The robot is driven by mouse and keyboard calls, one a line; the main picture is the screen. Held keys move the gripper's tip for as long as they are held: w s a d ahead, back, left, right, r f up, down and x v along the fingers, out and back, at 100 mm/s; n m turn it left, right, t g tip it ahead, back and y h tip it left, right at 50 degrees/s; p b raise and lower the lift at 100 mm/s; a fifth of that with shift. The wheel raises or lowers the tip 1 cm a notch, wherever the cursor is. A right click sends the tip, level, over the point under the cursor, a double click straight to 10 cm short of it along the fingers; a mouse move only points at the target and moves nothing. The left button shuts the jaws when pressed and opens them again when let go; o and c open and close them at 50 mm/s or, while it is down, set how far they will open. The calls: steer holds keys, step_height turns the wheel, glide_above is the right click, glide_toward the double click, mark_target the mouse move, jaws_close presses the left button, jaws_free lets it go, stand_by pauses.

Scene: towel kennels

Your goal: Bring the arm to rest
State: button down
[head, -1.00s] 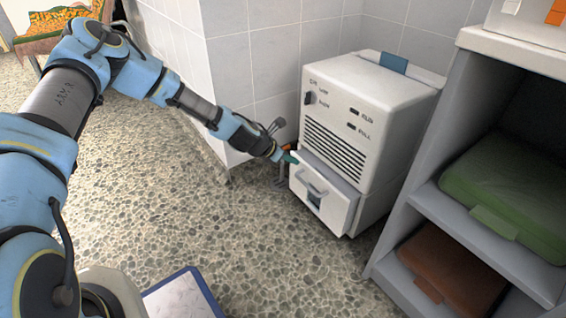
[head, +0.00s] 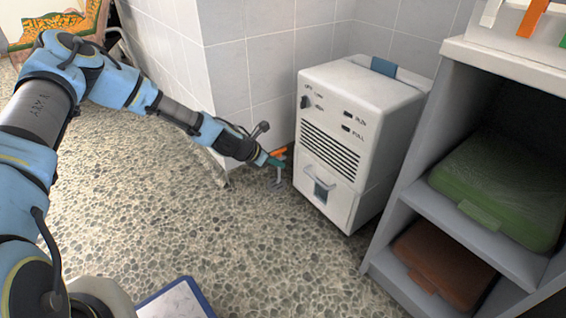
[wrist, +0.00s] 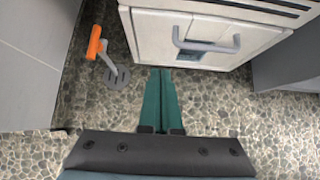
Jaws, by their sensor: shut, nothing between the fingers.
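My gripper (head: 274,161) is at the end of my outstretched arm, low over the floor, just left of the white appliance (head: 375,90). In the wrist view its two teal fingers (wrist: 161,72) lie together, shut and empty. The appliance has a dial, a slatted grille and a front drawer (head: 326,192) with a grey handle. The drawer front looks flush with the body. In the wrist view the handle (wrist: 207,46) is ahead and to the right of the fingertips, apart from them.
An orange-handled grey lever (wrist: 97,42) stands on the floor left of the fingers. A grey shelf (head: 447,220) at the right holds a green item (head: 497,185) and a brown one (head: 443,262). A tiled wall corner (head: 215,90) stands behind my forearm.

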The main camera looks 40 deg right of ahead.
steer(key=p+v, duration=0.2)
steer(key=v, duration=0.5)
steer(key=shift+a, duration=0.25)
steer(key=shift+w+r, duration=0.1)
steer(key=shift+r, duration=0.1)
steer(key=w+a+r+m+y, duration=0.2)
steer(key=a+r+m, duration=0.2)
steer(key=a, duration=0.5)
steer(key=w+a+r+m+t+y, duration=0.1)
steer(key=a+r+m+y, duration=0.2)
steer(key=a, duration=0.5)
steer(key=w+a+r+m+y, duration=0.15)
steer(key=a+r+m, duration=0.3)
steer(key=a, duration=0.45)
steer(key=s+a+r+m+t+y, duration=0.1)
steer(key=s+a+r+m, duration=0.2)
steer(key=a+r, duration=0.5)
steer(key=s+a+r+m+y, duration=0.1)
steer(key=s+a+r+m, duration=0.35)
steer(key=a, duration=0.85)
step_height(320, 180, up, 38)
steer(key=p, duration=3.9)
steer(key=shift+w+d+n, duration=0.3)
steer(key=shift+w+d, duration=0.05)
steer(key=shift+w, duration=0.1)
